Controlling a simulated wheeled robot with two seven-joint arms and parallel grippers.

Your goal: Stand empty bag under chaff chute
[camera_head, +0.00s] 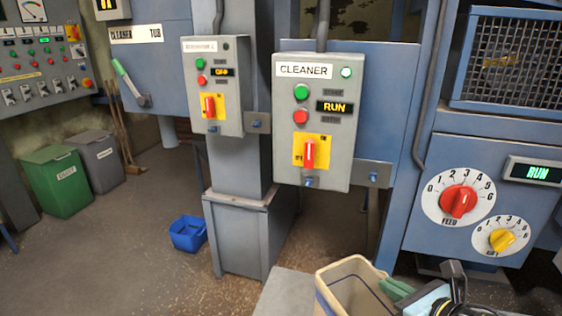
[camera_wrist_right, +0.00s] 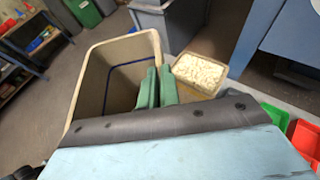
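The empty bag (camera_head: 338,293) looks like a beige, stiff, open-topped box with a blue line inside, at the bottom of the head view. In the right wrist view the bag (camera_wrist_right: 92,88) stands open, and I see nothing in it. My right gripper (camera_head: 396,288) has its green fingers at the bag's right rim. In the right wrist view the fingers (camera_wrist_right: 157,88) are close together with the bag's wall between them, so the gripper appears shut on that wall. My left gripper is not in view. I cannot identify the chaff chute.
A tub of pale grains (camera_wrist_right: 200,72) stands beside the bag. The CLEANER panel (camera_head: 312,125) reads RUN. A blue machine with a FEED dial (camera_head: 458,200) stands at right. A blue bucket (camera_head: 188,234) and a green bin (camera_head: 60,180) are on the floor at left, with open floor around them.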

